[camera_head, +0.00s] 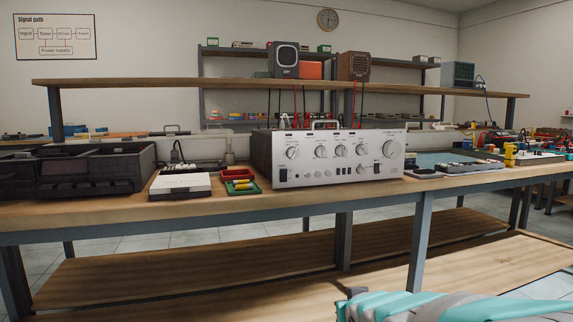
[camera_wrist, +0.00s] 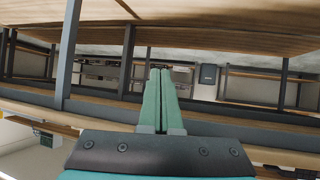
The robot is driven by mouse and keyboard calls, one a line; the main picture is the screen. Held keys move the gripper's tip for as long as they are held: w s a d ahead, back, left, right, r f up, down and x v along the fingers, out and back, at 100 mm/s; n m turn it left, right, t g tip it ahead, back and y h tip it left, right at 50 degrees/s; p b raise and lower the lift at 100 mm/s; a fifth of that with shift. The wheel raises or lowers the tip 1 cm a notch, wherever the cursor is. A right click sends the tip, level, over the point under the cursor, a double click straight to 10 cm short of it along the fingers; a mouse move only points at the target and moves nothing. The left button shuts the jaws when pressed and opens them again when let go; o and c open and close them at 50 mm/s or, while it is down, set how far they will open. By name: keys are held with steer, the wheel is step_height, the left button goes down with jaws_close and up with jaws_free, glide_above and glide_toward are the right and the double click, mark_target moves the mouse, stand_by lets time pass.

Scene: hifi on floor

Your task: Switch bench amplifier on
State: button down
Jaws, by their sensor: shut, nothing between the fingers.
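The silver-fronted bench amplifier (camera_head: 335,171) stands upright on the wooden workbench (camera_head: 215,207) in the head view. Its front has several round knobs, a row of small buttons and a dark switch-like part (camera_head: 283,174) at lower left. Whether that part is on or off is too small to tell. My gripper (camera_wrist: 160,72) shows in the wrist view with its two teal fingers shut together and empty. The amplifier cannot be made out in the wrist view. In the head view my teal arm is at the bottom right, apart from the amplifier and nearer the camera.
A black open case (camera_head: 75,185), a white box (camera_head: 180,183), red and green trays (camera_head: 240,186) lie left of the amplifier. A yellow part (camera_head: 510,154) and other gear stand at right. A raised shelf (camera_head: 200,85) with speakers is above. Bench front edge is clear.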

steer(key=w+a+r+n+t+y+p, duration=0.1)
steer(key=w+a+r+t+y+p, duration=0.1)
steer(key=r, duration=0.8)
steer(key=w+a+r+n+t+y+p, duration=0.1)
steer(key=w+a+r+t, duration=0.4)
steer(key=r, duration=0.6)
steer(key=shift+w+a+y+p, duration=0.3)
steer(key=shift+y+p, duration=0.5)
steer(key=shift+y, duration=0.2)
glide_toward(284, 171)
steer(key=x, duration=0.5)
steer(key=shift+p, duration=0.4)
steer(key=shift+x, duration=0.85)
steer(key=shift+w+f, duration=0.1)
steer(key=shift+w, duration=0.05)
